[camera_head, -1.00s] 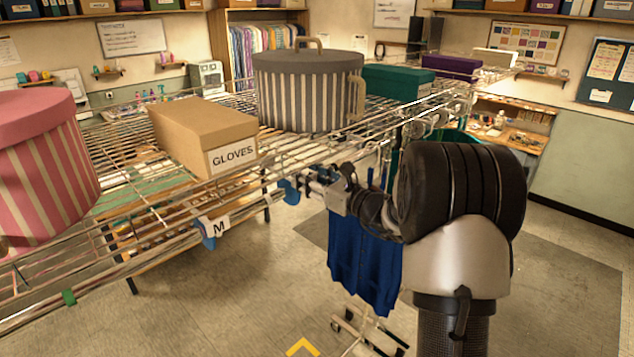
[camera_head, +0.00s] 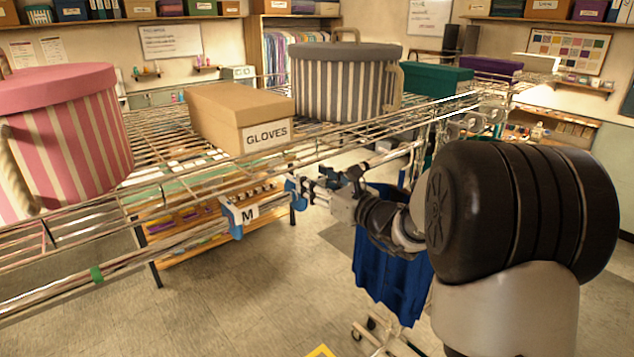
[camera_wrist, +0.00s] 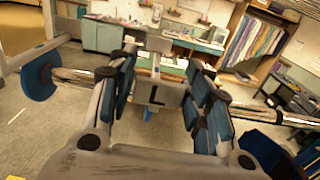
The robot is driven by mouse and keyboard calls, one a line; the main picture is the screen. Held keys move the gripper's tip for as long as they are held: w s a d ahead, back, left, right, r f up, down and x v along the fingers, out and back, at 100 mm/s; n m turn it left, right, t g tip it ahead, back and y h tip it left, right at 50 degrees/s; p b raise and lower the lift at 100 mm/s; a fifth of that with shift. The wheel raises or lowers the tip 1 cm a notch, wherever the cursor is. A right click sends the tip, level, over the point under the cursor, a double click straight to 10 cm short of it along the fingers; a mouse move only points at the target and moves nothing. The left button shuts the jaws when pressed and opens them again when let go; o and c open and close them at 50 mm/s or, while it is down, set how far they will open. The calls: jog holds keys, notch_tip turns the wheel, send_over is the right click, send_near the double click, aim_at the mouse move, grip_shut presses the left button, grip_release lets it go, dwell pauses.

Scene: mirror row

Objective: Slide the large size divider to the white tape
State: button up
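The large size divider (camera_wrist: 152,94) is a grey tag marked L with blue below it, on the metal rail (camera_wrist: 74,76). In the head view my gripper (camera_head: 298,190) is at the rail along the rack's near edge, to the right of the blue M divider (camera_head: 243,216). The L divider is mostly hidden there by the fingers. A small pale band on the rail (camera_wrist: 296,122) may be the white tape; I cannot be sure.
Green tape (camera_head: 97,273) marks the rail at lower left. A GLOVES box (camera_head: 238,112), a pink striped bin (camera_head: 75,150) and a grey striped bin (camera_head: 343,85) stand on the wire rack. Blue cloth (camera_head: 393,280) hangs below my arm.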

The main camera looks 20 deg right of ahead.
jog(key=o, duration=0.3)
jog(key=v, duration=1.2)
dwell(0.3)
